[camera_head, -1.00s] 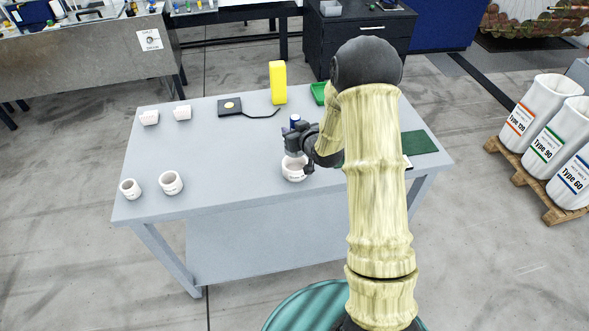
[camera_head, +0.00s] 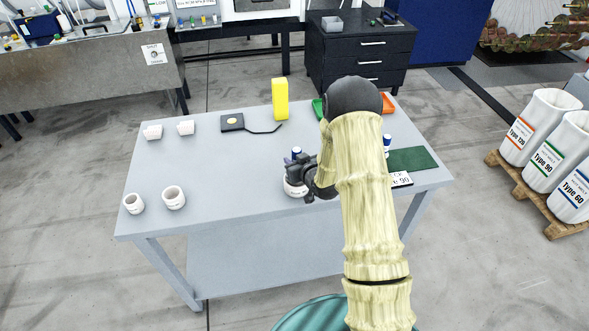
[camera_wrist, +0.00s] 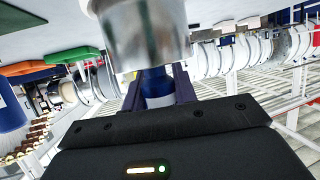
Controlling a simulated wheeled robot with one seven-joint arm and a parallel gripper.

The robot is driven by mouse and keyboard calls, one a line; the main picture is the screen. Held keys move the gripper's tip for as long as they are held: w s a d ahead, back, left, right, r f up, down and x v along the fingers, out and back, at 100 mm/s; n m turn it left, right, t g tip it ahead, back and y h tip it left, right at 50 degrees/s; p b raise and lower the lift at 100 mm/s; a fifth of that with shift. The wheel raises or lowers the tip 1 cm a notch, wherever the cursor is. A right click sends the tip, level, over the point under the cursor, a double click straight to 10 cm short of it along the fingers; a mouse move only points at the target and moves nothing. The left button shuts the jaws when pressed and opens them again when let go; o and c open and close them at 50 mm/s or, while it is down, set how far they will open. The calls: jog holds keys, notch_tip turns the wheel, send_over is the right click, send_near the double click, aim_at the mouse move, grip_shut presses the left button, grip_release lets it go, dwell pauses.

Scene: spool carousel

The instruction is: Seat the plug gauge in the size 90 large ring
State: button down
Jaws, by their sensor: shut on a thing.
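My gripper (camera_head: 300,172) is shut on the plug gauge. The gauge's blue handle (camera_wrist: 157,86) is between the jaws in the wrist view, with its silver metal cylinder (camera_wrist: 145,35) close to the camera. In the head view a blue end (camera_head: 296,152) shows above my gripper. A white ring (camera_head: 294,188) stands on the table directly below my gripper and is partly hidden by it. Whether the cylinder is above the ring's bore or inside it cannot be told. Its size mark is not readable.
Two other white rings (camera_head: 173,197) stand at the table's left front. Two white blocks (camera_head: 186,128), a black device (camera_head: 232,122) with a cable and a yellow block (camera_head: 280,99) lie behind.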

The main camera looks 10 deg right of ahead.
jog(key=shift+f+p, duration=0.7)
jog(key=shift+f, duration=1.3)
jog(key=c, duration=1.1)
grip_release()
jog(key=shift+s, duration=0.15)
jog(key=b+v, duration=0.3)
jog(key=v, duration=0.8)
jog(key=shift+s+b, duration=0.35)
jog(key=shift+d+r, duration=0.1)
jog(key=shift+r, duration=0.05)
